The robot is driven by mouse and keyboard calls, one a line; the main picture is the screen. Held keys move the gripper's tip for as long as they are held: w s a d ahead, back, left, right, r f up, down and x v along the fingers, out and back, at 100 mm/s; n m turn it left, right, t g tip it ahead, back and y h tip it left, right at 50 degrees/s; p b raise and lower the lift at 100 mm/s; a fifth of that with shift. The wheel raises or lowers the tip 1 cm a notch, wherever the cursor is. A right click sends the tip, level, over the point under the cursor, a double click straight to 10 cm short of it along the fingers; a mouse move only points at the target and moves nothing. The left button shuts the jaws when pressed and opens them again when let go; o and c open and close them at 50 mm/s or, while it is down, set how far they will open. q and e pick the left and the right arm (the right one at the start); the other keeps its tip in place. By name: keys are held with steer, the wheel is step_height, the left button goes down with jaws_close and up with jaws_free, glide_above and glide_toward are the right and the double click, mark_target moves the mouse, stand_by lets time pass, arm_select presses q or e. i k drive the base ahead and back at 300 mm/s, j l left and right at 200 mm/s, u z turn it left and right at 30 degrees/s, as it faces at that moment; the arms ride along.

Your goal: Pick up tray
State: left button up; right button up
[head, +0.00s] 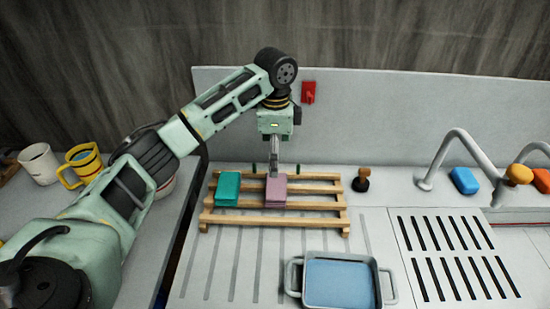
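A grey tray (374,291) with a loop handle on each side sits on the ribbed counter at the bottom of the head view. A flat blue surface fills its inside. My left gripper (273,173) points down at the far edge of a pink block (277,191) on a wooden slatted rack, behind and left of the tray. Its fingers appear narrow and close together, and I cannot tell whether they grip or touch the block. My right gripper is out of view.
A teal block (228,187) lies on the wooden rack (325,202). A wooden-handled stamp (361,180) stands right of it. A tap (452,155), blue block (464,180) and slotted drain plate (445,250) are on the right. Mugs (80,165) stand far left. The ribbed counter left of the tray is clear.

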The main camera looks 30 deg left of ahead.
mark_target(331, 280)
steer(key=k, duration=2)
